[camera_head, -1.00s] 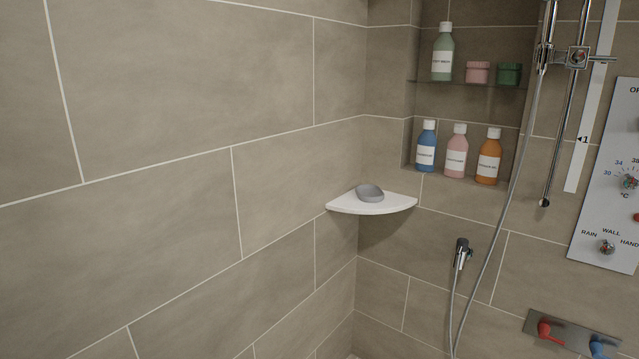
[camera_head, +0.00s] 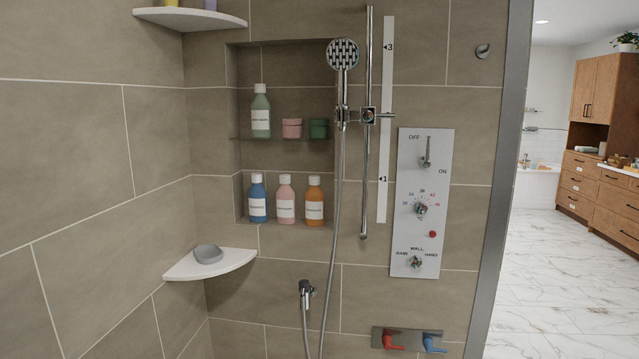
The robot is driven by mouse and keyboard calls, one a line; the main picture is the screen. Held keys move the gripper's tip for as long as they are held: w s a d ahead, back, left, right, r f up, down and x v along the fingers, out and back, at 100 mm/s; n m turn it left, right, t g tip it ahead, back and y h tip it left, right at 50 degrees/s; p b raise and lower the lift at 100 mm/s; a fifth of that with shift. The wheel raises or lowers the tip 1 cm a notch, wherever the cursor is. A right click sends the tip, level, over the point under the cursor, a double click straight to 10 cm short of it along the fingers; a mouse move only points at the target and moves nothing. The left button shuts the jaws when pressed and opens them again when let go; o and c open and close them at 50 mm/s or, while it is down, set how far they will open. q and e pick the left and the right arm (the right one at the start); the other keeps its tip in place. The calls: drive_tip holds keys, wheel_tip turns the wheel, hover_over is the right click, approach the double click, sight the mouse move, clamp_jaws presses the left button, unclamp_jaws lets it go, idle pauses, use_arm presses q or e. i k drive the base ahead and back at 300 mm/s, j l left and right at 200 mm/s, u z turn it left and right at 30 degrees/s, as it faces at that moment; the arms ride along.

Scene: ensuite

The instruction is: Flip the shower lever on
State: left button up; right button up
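The shower lever (camera_head: 427,152) is a chrome handle at the top of a white control panel (camera_head: 419,230) on the tiled wall, right of centre. The label OFF is at its upper left and ON at its lower right. The lever points upward, close to the OFF side. Below it on the panel are a temperature knob (camera_head: 420,208), a red button (camera_head: 432,234) and a selector knob (camera_head: 415,262) marked RAIN, WALL and HAND. Neither of my grippers shows.
A hand shower (camera_head: 342,54) hangs on a chrome rail (camera_head: 367,190) left of the panel, its hose hanging down. A niche holds several bottles and jars. A corner shelf (camera_head: 228,263) carries a grey soap dish (camera_head: 208,254). Red (camera_head: 393,342) and blue (camera_head: 433,344) handles sit below. Open marble floor (camera_head: 550,270) lies right.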

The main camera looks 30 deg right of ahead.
sight(425, 162)
drive_tip(key=z, duration=1.4)
